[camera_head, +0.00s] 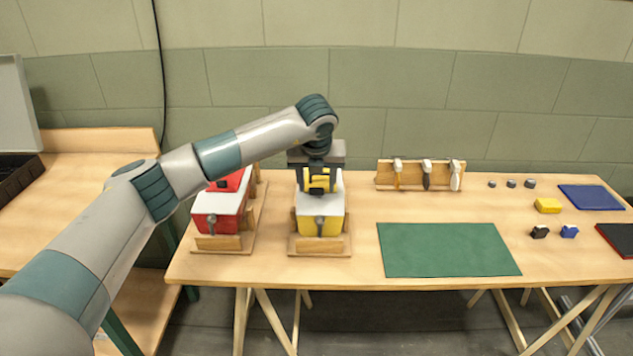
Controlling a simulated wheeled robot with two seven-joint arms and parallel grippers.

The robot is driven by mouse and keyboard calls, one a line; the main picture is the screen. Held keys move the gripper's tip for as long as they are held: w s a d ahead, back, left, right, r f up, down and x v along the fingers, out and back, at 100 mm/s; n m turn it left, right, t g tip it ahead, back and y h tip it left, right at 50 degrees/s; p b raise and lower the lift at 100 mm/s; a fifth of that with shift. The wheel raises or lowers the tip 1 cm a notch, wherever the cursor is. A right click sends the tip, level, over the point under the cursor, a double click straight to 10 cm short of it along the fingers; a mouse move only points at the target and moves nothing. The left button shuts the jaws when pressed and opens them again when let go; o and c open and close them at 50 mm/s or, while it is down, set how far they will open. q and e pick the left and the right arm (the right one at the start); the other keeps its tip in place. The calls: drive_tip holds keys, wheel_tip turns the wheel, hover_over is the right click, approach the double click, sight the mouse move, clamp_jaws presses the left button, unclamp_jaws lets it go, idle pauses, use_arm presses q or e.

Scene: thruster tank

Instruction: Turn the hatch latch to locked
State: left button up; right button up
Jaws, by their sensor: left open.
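My left arm comes in from the left, and my left gripper (318,184) points down over the yellow tank (320,223). The yellow tank has a white top and sits in a wooden cradle (330,251). A small grey fitting (320,226) shows on its front; I cannot tell whether this is the hatch latch. A yellow and black part shows between the fingers, at the tank's top; the gripper hides the rest of that area. The fingers are open, and contact cannot be told. A red tank (215,212) with a white top stands to the left, partly behind my arm. My right gripper is out of view.
A wooden rack (420,175) with several hanging tools stands at the back. A green mat (447,250) lies clear right of the tanks. Small knobs (511,184), a yellow block (547,205) and a blue tray (591,197) are farther right. Another table (95,160) stands left.

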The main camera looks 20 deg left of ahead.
use_arm(q)
drive_tip(key=shift+w+f, duration=0.2)
drive_tip(key=shift+f, duration=0.4)
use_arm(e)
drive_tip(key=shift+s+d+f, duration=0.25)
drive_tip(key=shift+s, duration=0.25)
use_arm(q)
drive_tip(key=shift+c, duration=0.6)
drive_tip(key=shift+a, duration=0.1)
drive_tip(key=c, duration=0.9)
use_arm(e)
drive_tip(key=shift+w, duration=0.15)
